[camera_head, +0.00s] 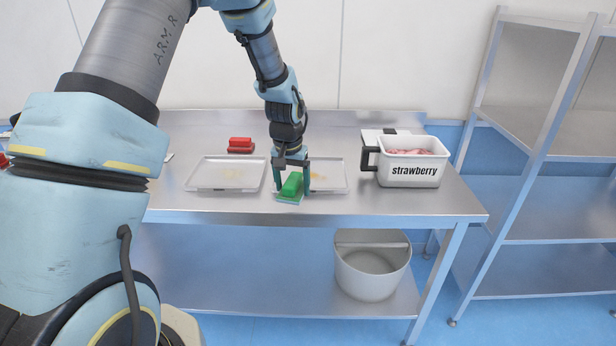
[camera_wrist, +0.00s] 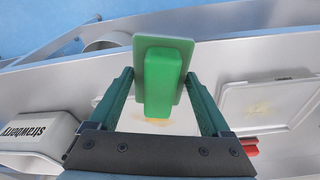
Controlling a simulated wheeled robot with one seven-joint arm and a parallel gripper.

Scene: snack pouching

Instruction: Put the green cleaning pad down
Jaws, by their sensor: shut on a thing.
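The green cleaning pad (camera_head: 291,186) has a raised green grip block on a flat, paler base. My gripper (camera_head: 292,178) is shut on it, with one finger on each side. In the wrist view the pad (camera_wrist: 160,78) sits between my two fingers (camera_wrist: 160,100). The pad is at the front edge of the right-hand tray (camera_head: 330,177), near the front of the steel table (camera_head: 400,206). I cannot tell whether its base touches the tray or table.
A second tray (camera_head: 228,174) lies to the left, with a red pad (camera_head: 240,146) behind it. A white strawberry container (camera_head: 413,169) stands right of the trays. A round bin (camera_head: 372,270) is on the lower shelf. A metal rack (camera_head: 540,170) stands at the right.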

